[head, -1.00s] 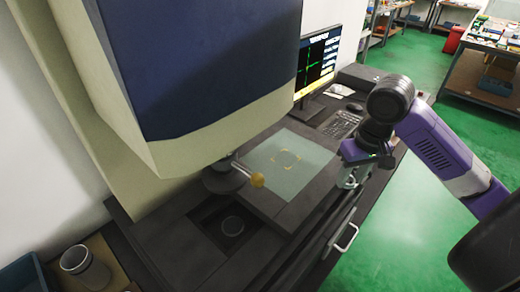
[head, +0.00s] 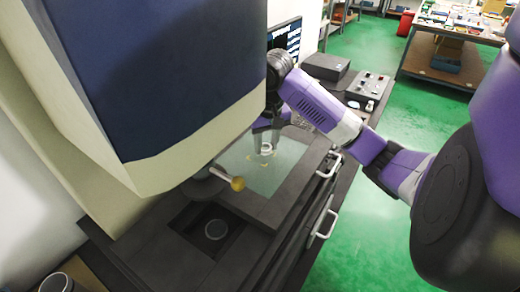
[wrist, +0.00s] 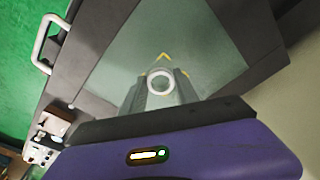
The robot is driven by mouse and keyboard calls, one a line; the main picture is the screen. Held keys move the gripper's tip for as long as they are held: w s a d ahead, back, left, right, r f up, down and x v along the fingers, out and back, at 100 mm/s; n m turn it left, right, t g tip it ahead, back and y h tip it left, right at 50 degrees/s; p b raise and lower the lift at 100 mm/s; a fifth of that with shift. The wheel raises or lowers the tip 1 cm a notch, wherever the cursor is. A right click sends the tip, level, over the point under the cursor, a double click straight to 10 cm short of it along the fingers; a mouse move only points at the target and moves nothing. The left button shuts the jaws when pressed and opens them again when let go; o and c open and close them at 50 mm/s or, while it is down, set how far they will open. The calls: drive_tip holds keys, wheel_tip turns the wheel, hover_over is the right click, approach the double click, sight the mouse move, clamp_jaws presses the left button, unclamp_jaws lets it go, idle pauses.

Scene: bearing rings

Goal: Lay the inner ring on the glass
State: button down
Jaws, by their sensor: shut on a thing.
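The inner ring (wrist: 149,83) is a small pale ring between the fingertips of my gripper (wrist: 160,88) in the wrist view. My gripper is shut on it. In the head view the ring (head: 267,149) shows below my gripper (head: 266,143), over the glass (head: 288,169). The glass is a pale green pane set in a dark frame, with yellow corner marks (head: 257,161) on it. In the wrist view the glass (wrist: 200,45) lies beneath the ring. I cannot tell whether the ring touches it.
A large blue and cream machine head (head: 190,80) overhangs the left of the stage. A monitor (head: 284,38) and a control box (head: 368,86) stand behind.

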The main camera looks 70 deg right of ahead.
drive_tip(key=shift+w+d, duration=0.25)
drive_tip(key=shift+w, duration=0.85)
drive_tip(key=shift+f+b, duration=0.5)
drive_tip(key=shift+f, duration=1.25)
drive_tip(key=shift+f, duration=0.15)
drive_tip(key=c, duration=0.9)
unclamp_jaws()
drive_tip(key=r, duration=0.2)
drive_tip(key=r+p, duration=0.1)
drive_tip(key=r, duration=0.2)
drive_tip(key=r+p, duration=0.1)
drive_tip(key=r, duration=0.1)
drive_tip(key=shift+s+a+r, duration=0.3)
drive_tip(key=shift+s+r, duration=0.05)
drive_tip(key=shift+r, duration=0.05)
